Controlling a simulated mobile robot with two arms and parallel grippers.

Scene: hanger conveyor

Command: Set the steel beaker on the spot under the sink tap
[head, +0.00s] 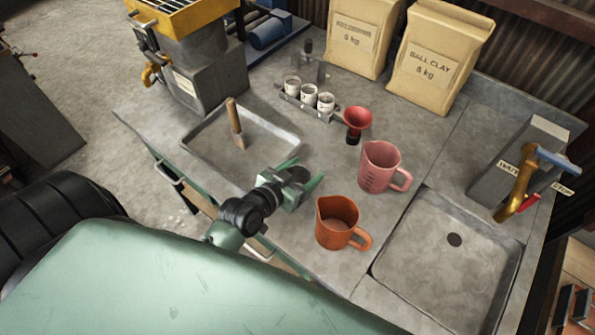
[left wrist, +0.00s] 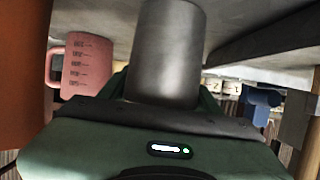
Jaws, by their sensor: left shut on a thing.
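The steel beaker (left wrist: 167,50) is a plain grey cylinder between the green fingers of my left gripper in the left wrist view. In the head view my left gripper (head: 308,183) is shut on it above the counter, between the shallow tray and the orange jug. There the beaker (head: 296,175) is mostly hidden by the gripper. The sink (head: 490,300) is a shallow grey basin at the right, empty, with a dark drain. The brass sink tap (head: 517,190) with a blue lever stands at its back right. My right gripper is not in view.
An orange jug (head: 337,224) stands between my left gripper and the sink, with a pink jug (head: 380,168) behind it. A red funnel (head: 357,121), small white cups (head: 309,95) and clay bags (head: 436,60) stand farther back. A tray (head: 205,155) lies left.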

